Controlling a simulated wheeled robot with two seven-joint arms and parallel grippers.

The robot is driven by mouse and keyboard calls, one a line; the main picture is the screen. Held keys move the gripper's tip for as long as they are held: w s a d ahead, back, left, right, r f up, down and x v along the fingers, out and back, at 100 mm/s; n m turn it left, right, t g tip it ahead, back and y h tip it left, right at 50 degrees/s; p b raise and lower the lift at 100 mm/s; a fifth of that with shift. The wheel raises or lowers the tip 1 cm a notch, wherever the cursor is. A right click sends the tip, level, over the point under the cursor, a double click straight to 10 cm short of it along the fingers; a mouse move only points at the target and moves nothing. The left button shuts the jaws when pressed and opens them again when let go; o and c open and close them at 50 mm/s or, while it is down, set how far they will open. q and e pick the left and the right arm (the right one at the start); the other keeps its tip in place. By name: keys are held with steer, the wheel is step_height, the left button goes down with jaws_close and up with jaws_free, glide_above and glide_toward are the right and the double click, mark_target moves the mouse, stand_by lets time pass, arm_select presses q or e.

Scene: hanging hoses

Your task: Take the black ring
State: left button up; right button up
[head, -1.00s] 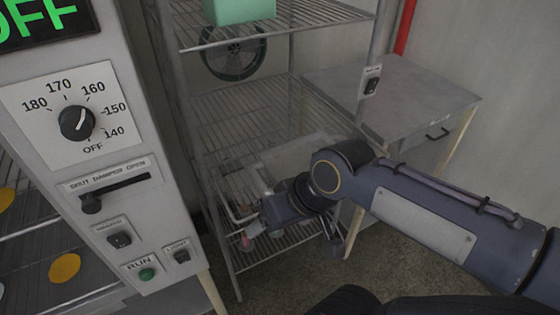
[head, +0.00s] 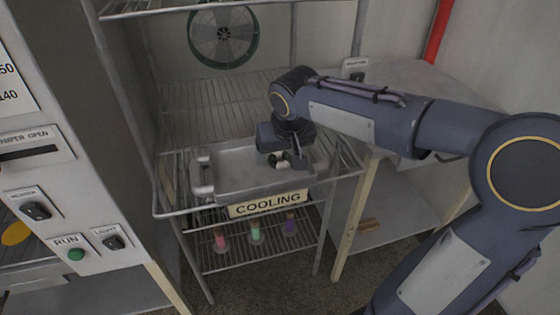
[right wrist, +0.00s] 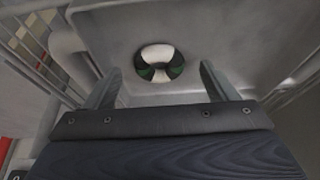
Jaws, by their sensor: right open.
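A small round piece (right wrist: 148,73) with white, black and dark green patches lies in the metal tray (right wrist: 250,30); I cannot tell whether it is the black ring. It also shows in the head view, partly hidden by my right gripper (head: 287,160), as small white and dark green patches. In the right wrist view, my right gripper (right wrist: 160,85) is open, with its two fingers apart. The piece shows between and beyond the fingertips, and nothing is held. No other black ring is plain to see. My left gripper is not in view.
The tray stands on a wire rack (head: 205,112) behind a COOLING sign (head: 268,203). Several coloured pieces, one of them green (head: 255,232), are on the shelf below. A control panel (head: 60,215) stands left, a grey table (head: 415,85) right, and a round fan (head: 223,35) behind.

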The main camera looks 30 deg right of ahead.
steer(key=shift+w+d+f, duration=0.1)
steer(key=shift+w+f, duration=0.05)
steer(key=shift+f, duration=0.35)
steer(key=c, duration=1.1)
steer(key=shift+o, duration=0.2)
steer(key=shift+r, duration=0.2)
